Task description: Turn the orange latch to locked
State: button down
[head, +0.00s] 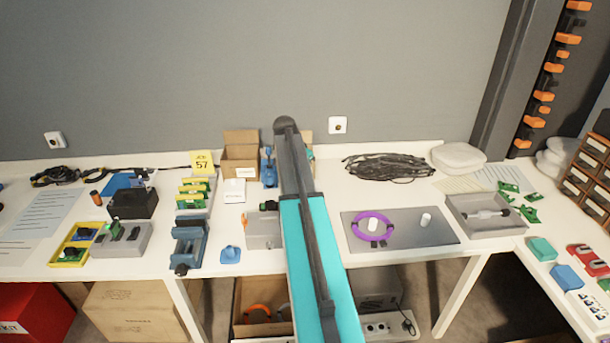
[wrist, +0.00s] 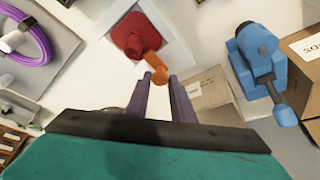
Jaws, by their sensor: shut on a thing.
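The lever points down and to the right from the hub. My gripper (wrist: 160,80) is shut on the lever's rounded end, with one dark finger on each side. In the head view my teal and dark arm covers the middle of the table. My fingertips and the latch cannot be made out there.
A blue clamp-like tool (wrist: 257,52) and cardboard boxes (wrist: 210,97) lie close to the right in the wrist view. A purple ring (head: 372,227) lies on a grey plate (head: 437,234), right of my arm. A blue vise (head: 189,243) stands at left.

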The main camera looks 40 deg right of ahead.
jog(key=shift+s+d, duration=0.1)
jog(key=c, duration=1.5)
grip_release()
jog(key=shift+c, duration=0.2)
jog(key=shift+r, duration=0.1)
jog(key=b+v, duration=0.1)
jog(key=v, duration=1.2)
jog(key=shift+r+b, duration=0.3)
jog(key=shift+b, duration=0.05)
